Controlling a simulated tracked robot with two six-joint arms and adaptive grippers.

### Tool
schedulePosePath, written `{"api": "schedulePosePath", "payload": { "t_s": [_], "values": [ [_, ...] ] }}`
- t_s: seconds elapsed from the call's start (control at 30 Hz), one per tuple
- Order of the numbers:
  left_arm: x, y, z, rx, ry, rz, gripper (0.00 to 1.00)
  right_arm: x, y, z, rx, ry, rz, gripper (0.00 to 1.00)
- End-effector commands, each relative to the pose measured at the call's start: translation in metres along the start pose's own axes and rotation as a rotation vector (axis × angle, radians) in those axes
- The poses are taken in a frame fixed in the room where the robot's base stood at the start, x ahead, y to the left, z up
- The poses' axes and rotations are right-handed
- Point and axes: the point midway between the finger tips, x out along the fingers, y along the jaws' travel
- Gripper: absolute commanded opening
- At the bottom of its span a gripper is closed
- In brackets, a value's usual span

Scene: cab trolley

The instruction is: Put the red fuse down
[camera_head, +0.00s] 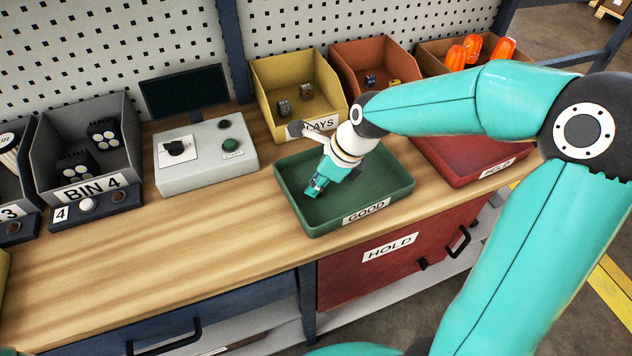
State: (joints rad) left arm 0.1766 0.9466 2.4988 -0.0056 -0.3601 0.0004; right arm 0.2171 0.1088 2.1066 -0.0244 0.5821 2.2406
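My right gripper (317,187) reaches down into the green tray (290,203) marked GOOD, its fingers pointing toward the tray's left part. The fingers are small and partly hidden by the wrist, so I cannot tell whether they are open or shut, or whether anything is between them. I cannot make out a red fuse in this view; the gripper hides part of the tray floor. The orange-red bin (345,53) at the back holds small pieces, one of them blue (370,80). My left gripper is not in view.
A red tray (463,172) marked HOLD stands right of the green tray, behind my arm. A yellow bin (277,68) holds relays. A grey control box (204,155) and BIN 4 (90,185) stand left. The wooden worktop (170,250) is clear in front.

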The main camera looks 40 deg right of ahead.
Motion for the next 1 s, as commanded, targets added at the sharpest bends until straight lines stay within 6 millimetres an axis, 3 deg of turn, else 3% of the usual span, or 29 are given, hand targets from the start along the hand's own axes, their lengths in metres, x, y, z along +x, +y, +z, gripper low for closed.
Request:
{"api": "schedulePosePath", "payload": {
  "t_s": [0.03,0.13,0.57,1.0],
  "values": [
    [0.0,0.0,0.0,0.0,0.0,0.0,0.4,0.0,0.0,0.0,0.0,0.0,0.0,0.27],
    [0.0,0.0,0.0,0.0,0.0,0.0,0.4,0.0,0.0,0.0,0.0,0.001,0.0,0.41],
    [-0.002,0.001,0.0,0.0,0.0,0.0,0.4,-0.009,-0.001,0.001,0.001,-0.001,-0.002,0.41],
    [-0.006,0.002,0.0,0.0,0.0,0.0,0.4,-0.09,-0.001,0.001,0.002,-0.003,-0.005,0.41]
  ]
}}
